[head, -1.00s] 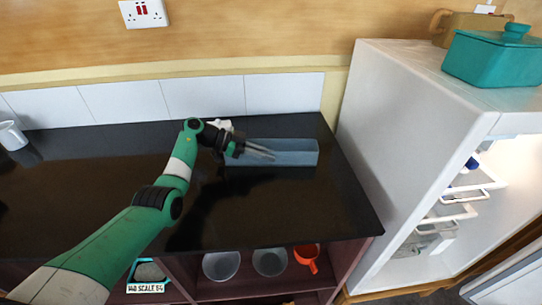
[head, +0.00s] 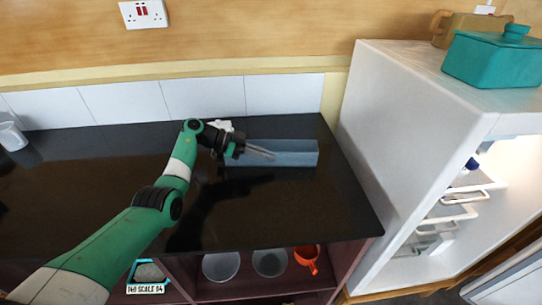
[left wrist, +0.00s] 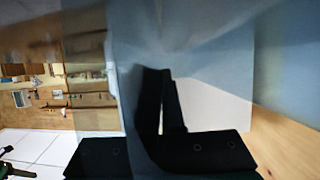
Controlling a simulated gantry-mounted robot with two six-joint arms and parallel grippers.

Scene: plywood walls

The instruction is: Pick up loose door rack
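The loose door rack (head: 290,153), a long blue-grey see-through bin, lies on the dark counter near the wall, left of the fridge. My left gripper (head: 272,155) reaches in from the left over the rack's near side. Its fingers look nearly together at the rack wall. In the left wrist view the dark fingers (left wrist: 165,100) lie close together against the blurred bluish rack wall (left wrist: 205,45). The exact contact is partly hidden. My right gripper is in neither view.
The white fridge (head: 400,130) stands open at the right, with white racks inside and a teal pot (head: 490,62) on top. A small white object (head: 222,125) sits behind the gripper. The counter's front (head: 300,215) is clear. Bowls and an orange mug (head: 307,258) sit below.

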